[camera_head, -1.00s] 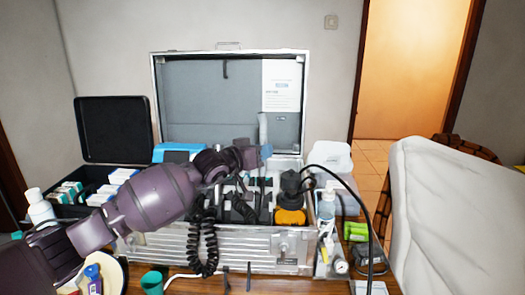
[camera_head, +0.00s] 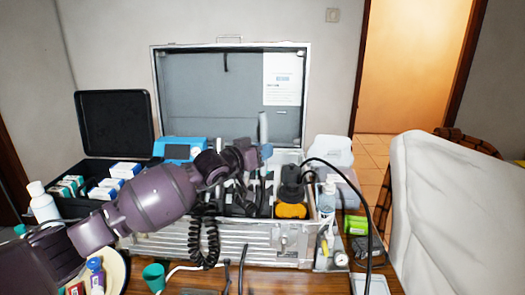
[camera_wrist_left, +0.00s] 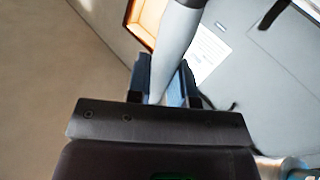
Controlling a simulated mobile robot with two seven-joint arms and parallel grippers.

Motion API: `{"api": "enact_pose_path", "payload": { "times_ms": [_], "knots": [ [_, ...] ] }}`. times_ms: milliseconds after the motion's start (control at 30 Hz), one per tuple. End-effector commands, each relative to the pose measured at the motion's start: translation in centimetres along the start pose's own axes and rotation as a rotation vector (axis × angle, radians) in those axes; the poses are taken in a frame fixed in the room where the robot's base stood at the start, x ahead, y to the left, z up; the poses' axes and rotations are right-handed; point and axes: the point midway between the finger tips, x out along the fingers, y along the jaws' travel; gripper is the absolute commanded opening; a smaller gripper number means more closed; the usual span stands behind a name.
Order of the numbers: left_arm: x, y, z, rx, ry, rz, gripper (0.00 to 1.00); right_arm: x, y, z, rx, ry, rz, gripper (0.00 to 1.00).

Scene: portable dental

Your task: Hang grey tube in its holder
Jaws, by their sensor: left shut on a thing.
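The grey tube (camera_head: 263,127) stands roughly upright above the open metal case (camera_head: 165,248). My left gripper (camera_head: 266,151) is shut on it, over the back part of the case. In the left wrist view the grey tube (camera_wrist_left: 174,50) runs up between the two fingers of my left gripper (camera_wrist_left: 168,85). The tube's lower end is hidden behind the gripper and the arm. Dark holder slots (camera_head: 262,187) sit in the case below and in front of the gripper. I cannot tell which is the tube's holder. My right gripper is not in view.
A black coiled cable (camera_head: 203,240) hangs over the case front. A black device with an orange base (camera_head: 291,209) stands at the case's right. A bottle (camera_head: 327,200) and a green item (camera_head: 356,225) are right of it. A black box with cartons (camera_head: 75,208) is at left.

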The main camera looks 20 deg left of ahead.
Motion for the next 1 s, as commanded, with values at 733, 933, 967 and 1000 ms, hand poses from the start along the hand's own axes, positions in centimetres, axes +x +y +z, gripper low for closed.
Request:
{"api": "enact_pose_path", "payload": {
  "times_ms": [733,933,967,1000],
  "knots": [
    [-0.2,0.0,0.9,-0.001,-0.001,0.001,0.0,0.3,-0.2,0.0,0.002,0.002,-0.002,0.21],
    [-0.3,0.0,1.7,-0.001,0.0,0.001,0.0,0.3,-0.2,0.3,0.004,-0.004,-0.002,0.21],
    [-0.4,0.0,1.9,-0.001,0.0,0.001,0.0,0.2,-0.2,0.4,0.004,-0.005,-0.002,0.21],
    [-0.4,0.0,2.0,-0.002,0.0,0.001,0.0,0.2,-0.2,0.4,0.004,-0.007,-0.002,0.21]
  ]
}}
